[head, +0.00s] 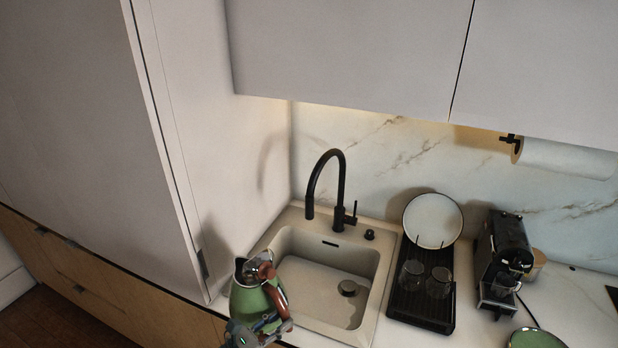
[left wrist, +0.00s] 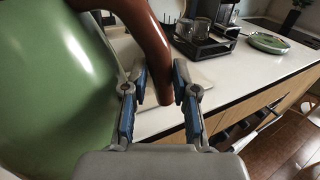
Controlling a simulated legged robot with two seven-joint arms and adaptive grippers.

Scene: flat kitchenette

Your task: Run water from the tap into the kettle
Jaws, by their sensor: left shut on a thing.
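The green kettle (head: 247,302) with a brown handle is at the front left corner of the sink (head: 318,288) in the head view. My left gripper (head: 272,324) is shut on the kettle's handle. In the left wrist view the brown handle (left wrist: 150,45) runs between the fingers of the left gripper (left wrist: 160,92), and the green kettle body (left wrist: 45,85) fills the left side. The black tap (head: 342,185) arches over the sink, with its spout end above the left part of the basin. A small lever stands at its right side. My right gripper is not in view.
Right of the sink, a black drying rack (head: 422,305) holds glasses and a white plate (head: 433,220). A coffee machine (head: 503,262) and a green plate (head: 536,339) are farther right. A tall cabinet (head: 90,130) stands left of the sink. The basin shows only its drain.

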